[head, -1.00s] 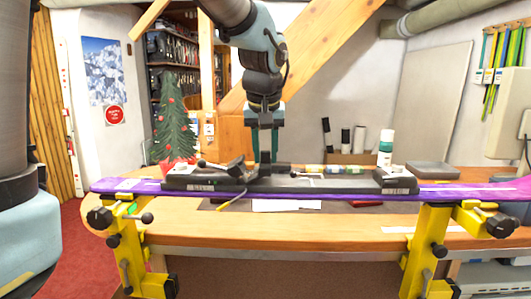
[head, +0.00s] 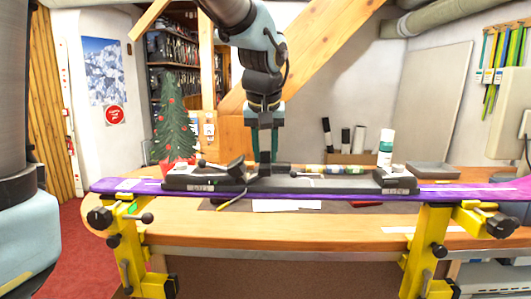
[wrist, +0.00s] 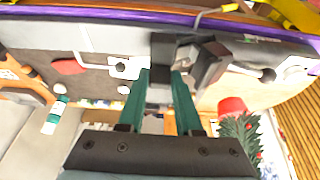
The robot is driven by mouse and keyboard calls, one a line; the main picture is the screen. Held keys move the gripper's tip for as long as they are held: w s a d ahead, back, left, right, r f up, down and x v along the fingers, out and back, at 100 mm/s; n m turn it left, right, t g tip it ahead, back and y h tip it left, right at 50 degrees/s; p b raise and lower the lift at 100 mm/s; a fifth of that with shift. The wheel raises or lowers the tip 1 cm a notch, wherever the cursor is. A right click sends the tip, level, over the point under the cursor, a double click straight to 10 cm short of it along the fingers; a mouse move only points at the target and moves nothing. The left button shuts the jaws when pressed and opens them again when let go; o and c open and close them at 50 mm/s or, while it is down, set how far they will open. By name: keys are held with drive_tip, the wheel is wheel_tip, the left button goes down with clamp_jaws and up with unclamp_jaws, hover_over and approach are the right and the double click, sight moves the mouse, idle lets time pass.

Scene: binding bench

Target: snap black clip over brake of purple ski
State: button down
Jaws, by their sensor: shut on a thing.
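The purple ski (head: 300,194) lies level across two yellow vises, with a black binding (head: 310,185) on top of it. My gripper (head: 265,160) points straight down over the binding, left of the ski's middle. Its teal fingers are shut on a small black clip (head: 275,169), which sits at the height of the binding's top. In the wrist view the clip (wrist: 159,90) is between the fingertips, close to dark binding parts. I cannot tell whether the clip touches the brake.
Yellow vises (head: 430,235) hold the ski in front of a wooden bench (head: 330,230). A small decorated tree (head: 175,120) stands behind at left. A white-and-green bottle (head: 386,147) and a grey tray (head: 433,170) stand at back right.

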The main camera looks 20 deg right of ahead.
drive_tip(key=shift+f+b, duration=0.9)
drive_tip(key=shift+f, duration=0.35)
drive_tip(key=c, duration=0.5)
unclamp_jaws()
drive_tip(key=shift+a, duration=0.1)
drive_tip(key=shift+o, duration=0.3)
drive_tip(key=shift+r, duration=0.1)
drive_tip(key=shift+c, duration=0.3)
